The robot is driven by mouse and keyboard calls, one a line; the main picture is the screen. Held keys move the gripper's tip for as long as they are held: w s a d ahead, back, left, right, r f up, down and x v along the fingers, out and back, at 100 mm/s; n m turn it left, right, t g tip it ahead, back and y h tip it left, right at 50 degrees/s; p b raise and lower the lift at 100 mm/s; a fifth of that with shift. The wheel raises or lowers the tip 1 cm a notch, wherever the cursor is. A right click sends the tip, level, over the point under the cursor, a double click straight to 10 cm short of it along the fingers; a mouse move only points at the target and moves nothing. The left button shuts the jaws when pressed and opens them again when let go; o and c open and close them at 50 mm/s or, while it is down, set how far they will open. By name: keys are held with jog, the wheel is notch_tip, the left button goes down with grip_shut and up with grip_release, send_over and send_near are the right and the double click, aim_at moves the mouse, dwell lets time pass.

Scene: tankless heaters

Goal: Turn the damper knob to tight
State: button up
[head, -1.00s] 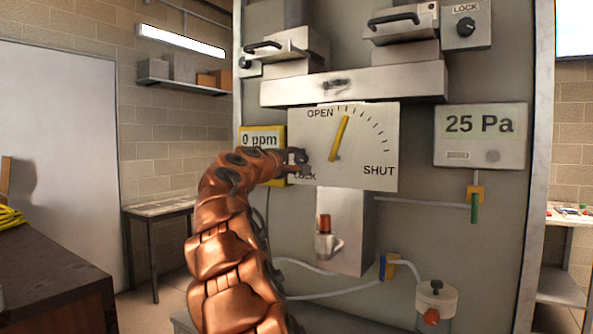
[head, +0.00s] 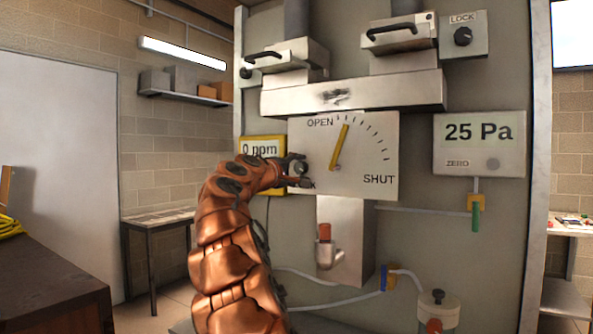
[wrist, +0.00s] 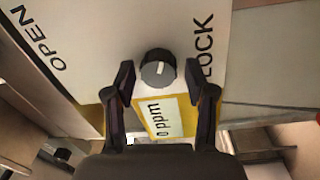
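The damper plate (head: 350,185) is a white panel with OPEN and SHUT marks and a yellow lever (head: 340,148) standing nearer OPEN. A small dark round knob (wrist: 158,70) with a pale mark on its grey face sits at the plate's edge beside the word LOCK. In the head view the knob (head: 298,168) is at the plate's lower left, and my gripper partly hides the LOCK label. My gripper (wrist: 157,75) is open, with one finger on each side of the knob and gaps visible between them. It also shows in the head view (head: 297,169).
A yellow-framed 0 ppm meter (head: 262,148) is close behind my gripper. A 25 Pa gauge (head: 480,143) is at right. Another LOCK knob (head: 463,37) is at upper right. A metal duct (head: 350,92) juts out above the plate.

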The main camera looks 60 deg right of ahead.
dwell(0.3)
jog(key=shift+s+a+f, duration=0.1)
jog(key=shift+a+f, duration=0.05)
jog(key=shift+a, duration=2.9)
jog(key=shift+s+a+f, duration=0.1)
jog(key=shift+a, duration=2.9)
